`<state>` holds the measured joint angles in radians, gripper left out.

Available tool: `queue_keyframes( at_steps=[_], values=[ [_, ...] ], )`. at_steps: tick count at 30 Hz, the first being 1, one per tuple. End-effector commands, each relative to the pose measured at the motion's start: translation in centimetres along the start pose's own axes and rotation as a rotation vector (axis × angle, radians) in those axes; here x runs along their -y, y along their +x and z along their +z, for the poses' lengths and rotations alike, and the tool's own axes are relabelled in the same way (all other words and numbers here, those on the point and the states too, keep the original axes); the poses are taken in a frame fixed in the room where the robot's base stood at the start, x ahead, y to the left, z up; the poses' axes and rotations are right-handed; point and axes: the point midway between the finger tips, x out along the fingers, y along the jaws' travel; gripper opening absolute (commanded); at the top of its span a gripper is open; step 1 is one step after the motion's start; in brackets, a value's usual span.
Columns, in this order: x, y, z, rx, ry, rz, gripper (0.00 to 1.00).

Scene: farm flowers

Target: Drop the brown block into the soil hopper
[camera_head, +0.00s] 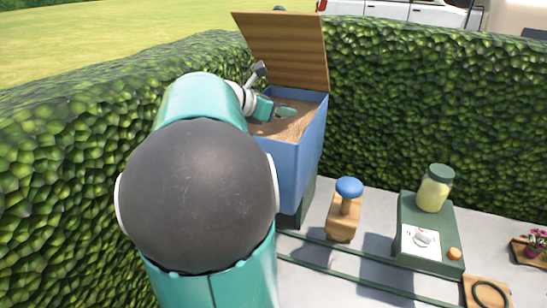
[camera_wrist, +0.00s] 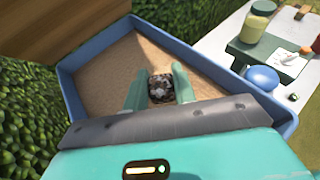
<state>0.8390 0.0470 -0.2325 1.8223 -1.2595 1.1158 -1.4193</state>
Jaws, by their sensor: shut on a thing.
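The soil hopper (camera_head: 299,165) is a blue bin with a wooden lid (camera_head: 285,50) standing open and sandy brown soil inside. In the wrist view, its blue rim (camera_wrist: 213,68) surrounds the soil (camera_wrist: 105,72). My gripper (camera_head: 286,113) is over the soil, inside the outline of the hopper's opening. In the wrist view my gripper (camera_wrist: 160,85) is shut on a small dark brown, speckled block (camera_wrist: 161,88) between its two teal fingers. I cannot tell how high the block is above the soil. The block is not discernible in the head view.
A wooden stand with a blue knob (camera_head: 348,187) is right of the hopper. Further right is a green box (camera_head: 430,245) with a yellow jar (camera_head: 435,188) on it. Green rails (camera_head: 350,270) cross the pale surface. Hedges (camera_head: 430,95) close in behind and left.

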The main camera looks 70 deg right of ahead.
Motion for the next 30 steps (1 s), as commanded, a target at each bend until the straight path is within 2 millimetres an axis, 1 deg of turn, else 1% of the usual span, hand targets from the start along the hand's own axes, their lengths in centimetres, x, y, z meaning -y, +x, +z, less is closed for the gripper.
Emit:
queue_keyframes(
  at_steps=[1,2,3,5,6,14,17,20,23,30],
  values=[
    [-0.1,0.0,0.0,0.0,-0.001,0.001,0.05],
    [-0.1,-0.1,0.0,0.0,-0.001,0.001,0.3],
    [-0.1,-0.1,0.0,0.0,-0.001,0.001,0.38],
    [-0.1,-0.1,0.0,0.0,-0.001,0.001,0.5],
    [-0.1,-0.1,0.0,0.0,-0.001,0.001,0.52],
    [-0.1,-0.1,0.0,0.0,-0.001,0.001,0.52],
    [-0.2,-0.7,0.0,0.0,-0.001,0.003,0.52],
    [-0.2,-1.9,0.0,0.0,-0.001,0.004,0.52],
    [-0.2,-3.9,0.0,-0.001,0.0,0.005,0.52],
    [-0.2,-9.3,0.0,0.0,-0.001,0.006,0.52]
  ],
)
